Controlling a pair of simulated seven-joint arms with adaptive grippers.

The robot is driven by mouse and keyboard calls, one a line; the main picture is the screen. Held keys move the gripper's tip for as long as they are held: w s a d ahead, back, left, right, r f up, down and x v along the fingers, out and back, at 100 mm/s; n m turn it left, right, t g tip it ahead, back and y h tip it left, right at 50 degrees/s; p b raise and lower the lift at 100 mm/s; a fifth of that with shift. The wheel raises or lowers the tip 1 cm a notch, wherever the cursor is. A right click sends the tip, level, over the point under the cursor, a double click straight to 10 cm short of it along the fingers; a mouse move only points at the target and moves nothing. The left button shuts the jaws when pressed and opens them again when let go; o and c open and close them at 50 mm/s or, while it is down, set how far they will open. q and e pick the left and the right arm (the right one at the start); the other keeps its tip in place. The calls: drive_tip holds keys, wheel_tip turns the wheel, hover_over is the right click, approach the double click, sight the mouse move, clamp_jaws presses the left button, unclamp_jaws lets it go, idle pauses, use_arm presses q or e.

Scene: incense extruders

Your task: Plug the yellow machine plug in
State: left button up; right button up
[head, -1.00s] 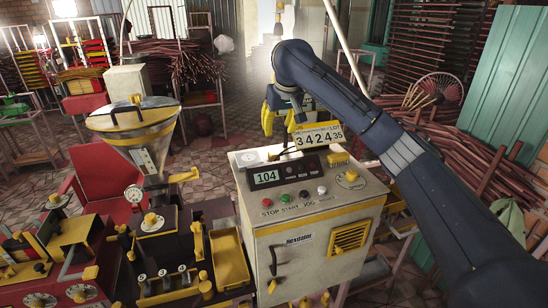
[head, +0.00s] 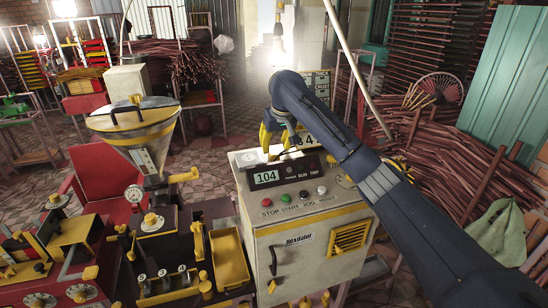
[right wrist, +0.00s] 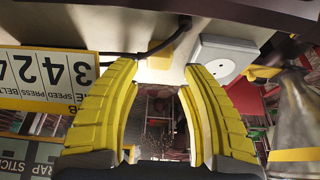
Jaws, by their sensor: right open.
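The yellow plug (right wrist: 168,48) shows in the right wrist view, lying on the pale top of the machine with a dark cable running from it. A white socket block (right wrist: 225,58) with a round face is beside it, to the right in that view. My right gripper (right wrist: 160,78) is open, its yellow fingers spread on either side below the plug and nothing between them. In the head view the right gripper (head: 276,140) is over the back of the cream machine (head: 310,240). There the gripper hides the plug. My left gripper is not in view.
A number sign (right wrist: 45,80) stands close to the fingers, on the left in the wrist view. A metal hopper (head: 132,120) stands left of the machine. Control buttons (head: 303,195) are on its sloped front. Stick bundles (head: 460,170) lie to the right.

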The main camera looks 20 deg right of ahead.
sight(274, 153)
drive_tip(key=shift+x, duration=2.6)
drive_tip(key=c, duration=0.9)
